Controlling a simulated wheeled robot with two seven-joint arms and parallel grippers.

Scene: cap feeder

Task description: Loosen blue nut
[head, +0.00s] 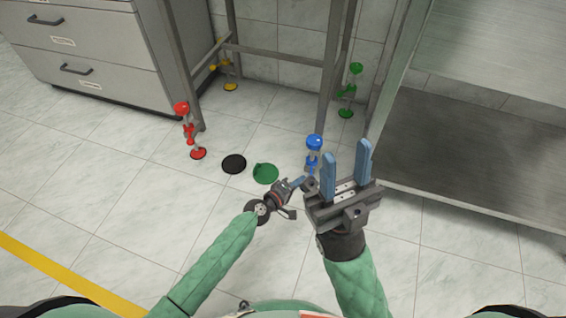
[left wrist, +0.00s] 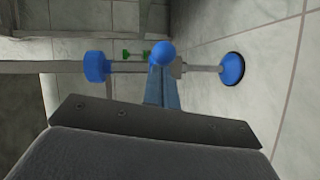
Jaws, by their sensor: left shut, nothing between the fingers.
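The blue fixture stands on the floor, with a blue cap-like top (head: 314,142) on a thin grey stem. In the left wrist view it lies sideways, with the blue top (left wrist: 96,67) at left, a blue ball (left wrist: 162,53) in the middle and a blue round base (left wrist: 231,69) at right. I cannot tell which part is the nut. My left gripper (head: 299,183) is shut and empty, low beside the fixture. Its fingers (left wrist: 160,92) point at the ball and overlap it in view; contact is unclear. My right gripper (head: 347,160) is open and empty, right of the fixture.
Red (head: 189,130), yellow (head: 226,72) and green (head: 348,92) fixtures stand around the metal table frame (head: 328,90). Black (head: 234,164) and green (head: 265,173) discs lie on the floor. A metal shelf (head: 470,150) is at right, drawers (head: 90,60) at left. The front-left floor is clear.

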